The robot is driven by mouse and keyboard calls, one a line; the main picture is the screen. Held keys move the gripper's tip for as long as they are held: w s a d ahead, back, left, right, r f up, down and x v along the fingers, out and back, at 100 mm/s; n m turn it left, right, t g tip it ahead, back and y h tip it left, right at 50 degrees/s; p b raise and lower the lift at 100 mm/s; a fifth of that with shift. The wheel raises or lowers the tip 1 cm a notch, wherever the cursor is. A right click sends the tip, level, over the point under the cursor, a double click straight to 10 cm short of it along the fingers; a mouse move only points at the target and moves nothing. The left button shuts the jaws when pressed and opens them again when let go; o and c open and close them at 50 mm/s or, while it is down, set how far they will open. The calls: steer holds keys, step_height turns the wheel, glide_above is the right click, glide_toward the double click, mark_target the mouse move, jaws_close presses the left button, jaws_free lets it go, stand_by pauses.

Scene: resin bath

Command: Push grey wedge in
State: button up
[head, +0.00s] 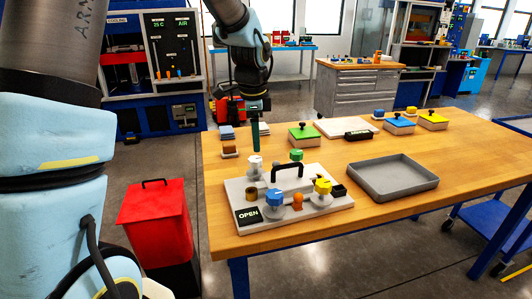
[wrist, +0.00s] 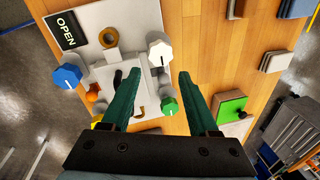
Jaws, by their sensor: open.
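My gripper (head: 255,132) points down above the back left part of a light grey fixture plate (head: 330,206). In the wrist view its two green fingers (wrist: 160,73) are spread apart with nothing held between them. The plate carries a white knob (head: 254,165), green knob (head: 296,155), blue knob (head: 274,197) and yellow knob (head: 323,187). A black handle (head: 287,170) arches over its middle. I cannot clearly pick out a grey wedge; grey parts around the handle are small and partly hidden.
An OPEN sign (head: 248,216), tan ring (head: 252,193) and orange piece (head: 297,201) are on the plate. An empty grey tray (head: 393,190) lies to its right. A green-lidded box (head: 304,140) stands behind. Small blocks (head: 227,132) lie at the table's left edge.

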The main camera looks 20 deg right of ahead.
mark_target(276, 162)
steer(key=d+m, duration=0.4)
steer(key=d, duration=0.1)
steer(key=f+p, duration=0.1)
steer(key=f, duration=0.2)
steer(key=d+f+p, duration=0.1)
steer(key=f, duration=0.2)
steer(key=w+f+p, duration=0.1)
steer(key=f, duration=0.2)
steer(key=shift+d+f, duration=0.25)
steer(key=shift+c, duration=0.2)
jaws_close()
stand_by(0.7)
